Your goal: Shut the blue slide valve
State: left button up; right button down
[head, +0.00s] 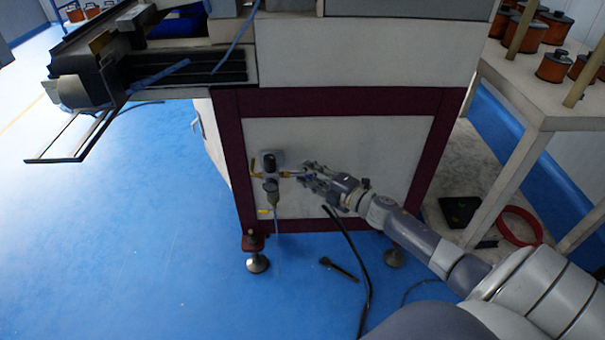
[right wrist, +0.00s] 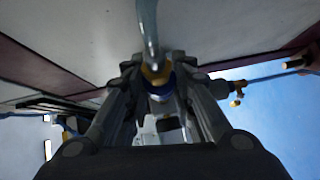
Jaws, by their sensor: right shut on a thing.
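My right gripper (head: 305,172) reaches in from the right to the front of the machine's lower panel. In the right wrist view its fingers (right wrist: 160,82) close around a small fitting with a blue ring, the blue slide valve (right wrist: 160,91). A brass connector (right wrist: 156,73) and a pale hose (right wrist: 149,28) come out above it. In the head view the fingers hide the valve, so I cannot tell its slide position there. It sits in line with the air regulator (head: 270,163) on the panel. My left gripper is not in view.
The white panel (head: 340,150) is framed by dark red beams (head: 330,101). A black cable (head: 352,255) hangs below my right gripper, and a dark tool (head: 338,268) lies on the blue floor. A bench (head: 545,115) with coils stands at right. The floor at left is clear.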

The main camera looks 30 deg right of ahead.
jog(key=c, duration=1.3)
grip_release()
jog(key=shift+s+d, duration=0.1)
jog(key=shift+d, duration=0.1)
jog(key=v, duration=1.2)
